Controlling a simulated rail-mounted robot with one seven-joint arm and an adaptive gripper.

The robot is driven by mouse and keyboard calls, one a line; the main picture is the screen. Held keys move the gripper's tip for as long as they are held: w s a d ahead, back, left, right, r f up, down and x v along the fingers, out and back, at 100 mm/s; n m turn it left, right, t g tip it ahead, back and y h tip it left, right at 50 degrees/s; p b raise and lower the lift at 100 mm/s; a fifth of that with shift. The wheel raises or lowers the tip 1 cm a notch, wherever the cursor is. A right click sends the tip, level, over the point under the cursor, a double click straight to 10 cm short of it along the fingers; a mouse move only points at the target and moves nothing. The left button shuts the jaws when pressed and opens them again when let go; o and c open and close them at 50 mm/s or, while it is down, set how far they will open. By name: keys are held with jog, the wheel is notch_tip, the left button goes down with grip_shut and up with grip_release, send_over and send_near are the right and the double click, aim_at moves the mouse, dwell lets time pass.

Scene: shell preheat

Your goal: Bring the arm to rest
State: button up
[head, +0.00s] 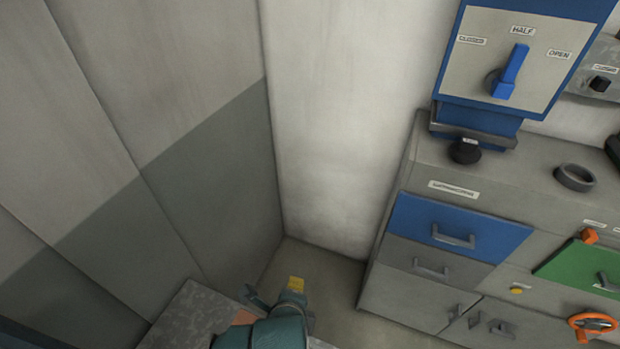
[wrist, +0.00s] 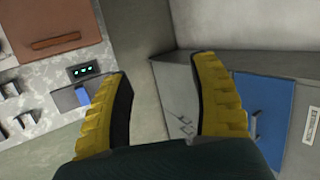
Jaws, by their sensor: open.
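My gripper (head: 276,296) is low in the head view, in front of the corner where the walls meet the floor. Only its teal body and one yellow-padded finger show clearly there. In the wrist view, my gripper (wrist: 164,68) has two yellow fingers with dark inner faces standing well apart. Nothing is between them. The fingers are apart from the cabinet (head: 412,297), which stands to the right in both views.
The blue panel (head: 508,68) has a blue lever near its HALF label. A grey speckled surface (head: 185,315) lies at bottom left. Bare floor (head: 330,280) shows between.

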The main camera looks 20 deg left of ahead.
jog(key=w+d+r+n+t+h+p, duration=0.1)
jog(key=w+d+r+t, duration=0.15)
jog(key=d+r, duration=0.4)
jog(key=w+d+r+n+t+p, duration=0.1)
jog(key=d+r+t, duration=0.25)
jog(key=r, duration=0.65)
jog(key=w+d+r+n+t+h+p, duration=0.1)
jog(key=w+d+r+t, duration=0.1)
jog(key=d+r, duration=0.55)
jog(key=s+d+r+n+t, duration=0.1)
jog(key=s+r+n+t, duration=0.2)
jog(key=r+n, duration=0.4)
jog(key=s+r+n+t+h, duration=0.1)
jog(key=s+r+n+t, duration=0.3)
jog(key=r, duration=0.9)
jog(key=s+n, duration=0.1)
jog(key=n, duration=0.2)
jog(key=shift+s+d+r+t, duration=0.15)
jog(key=shift+s+d+t, duration=0.15)
jog(key=shift+s+d, duration=0.1)
